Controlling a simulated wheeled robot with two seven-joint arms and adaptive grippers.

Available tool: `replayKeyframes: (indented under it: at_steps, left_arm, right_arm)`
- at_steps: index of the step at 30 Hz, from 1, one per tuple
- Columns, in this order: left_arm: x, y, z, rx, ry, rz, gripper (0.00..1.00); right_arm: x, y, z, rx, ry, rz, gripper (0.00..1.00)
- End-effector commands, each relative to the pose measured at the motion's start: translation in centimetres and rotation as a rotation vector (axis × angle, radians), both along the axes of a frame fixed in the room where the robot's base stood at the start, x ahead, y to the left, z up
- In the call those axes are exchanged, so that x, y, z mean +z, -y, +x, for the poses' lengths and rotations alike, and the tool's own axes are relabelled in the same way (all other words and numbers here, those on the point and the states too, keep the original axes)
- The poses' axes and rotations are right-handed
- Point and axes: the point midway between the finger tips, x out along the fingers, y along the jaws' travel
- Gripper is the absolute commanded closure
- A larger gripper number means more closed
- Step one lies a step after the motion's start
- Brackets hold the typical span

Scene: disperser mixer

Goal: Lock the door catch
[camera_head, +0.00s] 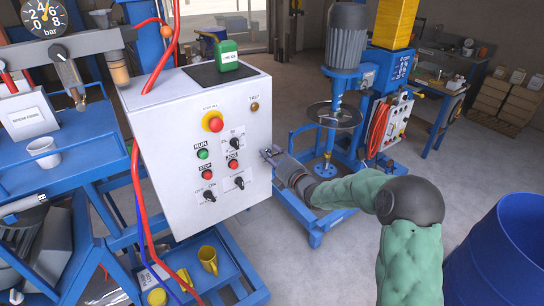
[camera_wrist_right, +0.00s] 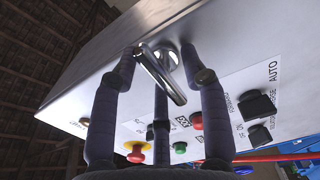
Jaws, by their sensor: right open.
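The control cabinet (camera_head: 150,105) is a white box with its front panel of buttons and switches facing me, and its door looks closed. In the right wrist view, the door catch (camera_wrist_right: 168,85) is a shiny metal lever on a round base on the cabinet's side face. My right gripper (camera_head: 270,154) is at the cabinet's right side. In the wrist view, its dark fingers (camera_wrist_right: 167,70) are spread around the lever, with the lever between them. I cannot tell whether any finger touches it. In the head view I cannot make out the catch behind the gripper. My left gripper is not in view.
A green bottle (camera_head: 226,55) stands on the black mat on the cabinet top. Red hose (camera_head: 140,190) hangs down the cabinet's left edge. The blue mixer stand (camera_head: 330,170) is behind my right arm, and a blue barrel (camera_head: 495,250) stands at the right. Floor between is clear.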

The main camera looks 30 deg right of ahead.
Motion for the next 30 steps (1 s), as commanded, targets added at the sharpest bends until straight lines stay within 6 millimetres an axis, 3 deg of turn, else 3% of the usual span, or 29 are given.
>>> replayKeyframes:
  at_steps: [2, 6, 7, 20, 30]
  left_arm:
    - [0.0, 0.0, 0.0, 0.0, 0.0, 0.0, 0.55]
    - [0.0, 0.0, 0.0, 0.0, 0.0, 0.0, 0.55]
    - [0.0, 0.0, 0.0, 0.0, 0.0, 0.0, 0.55]
    - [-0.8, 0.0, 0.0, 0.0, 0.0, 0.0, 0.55]
    - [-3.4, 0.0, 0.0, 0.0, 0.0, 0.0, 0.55]
  right_arm:
    - [0.0, 0.0, 0.0, 0.0, 0.0, 0.0, 0.58]
    - [0.0, 0.0, 0.0, 0.0, 0.0, 0.0, 0.97]
    - [0.0, 0.0, 0.0, 0.0, 0.0, 0.0, 1.0]
    - [-0.2, 0.0, 0.0, 0.0, -0.004, 0.05, 1.0]
    - [-0.4, 0.1, 0.0, 0.0, -0.022, 0.288, 1.0]
